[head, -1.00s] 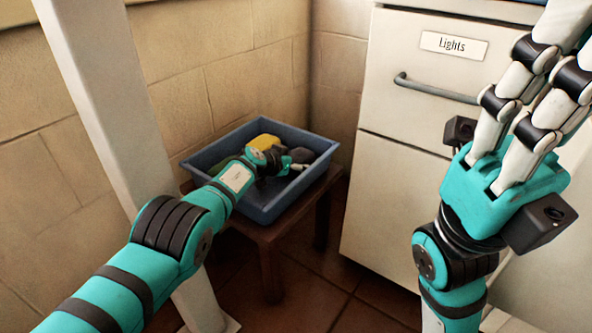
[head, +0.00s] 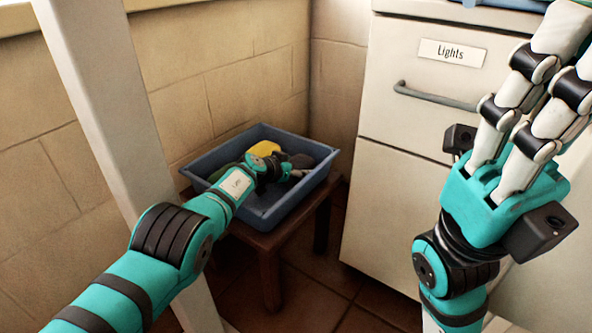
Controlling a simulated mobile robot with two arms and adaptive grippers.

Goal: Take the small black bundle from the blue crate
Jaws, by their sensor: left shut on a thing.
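The blue crate (head: 272,215) stands on a low brown stool in the corner, in the middle of the head view. My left gripper (head: 296,172) reaches down into it and is shut at the crate's right part. The small black bundle (head: 302,160) shows as a dark lump at its fingers, and my gripper hides part of it. The bundle is still within the crate's walls. My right gripper (head: 545,85) is raised at the right, away from the crate, with its fingers extended and empty.
A yellow thing (head: 264,149) and a partly hidden green thing (head: 222,172) also lie in the crate. The brown stool (head: 268,262) stands on dark tiles. A white cabinet (head: 400,180) labelled "Lights" is close on the right. A pale post (head: 100,110) rises at the left.

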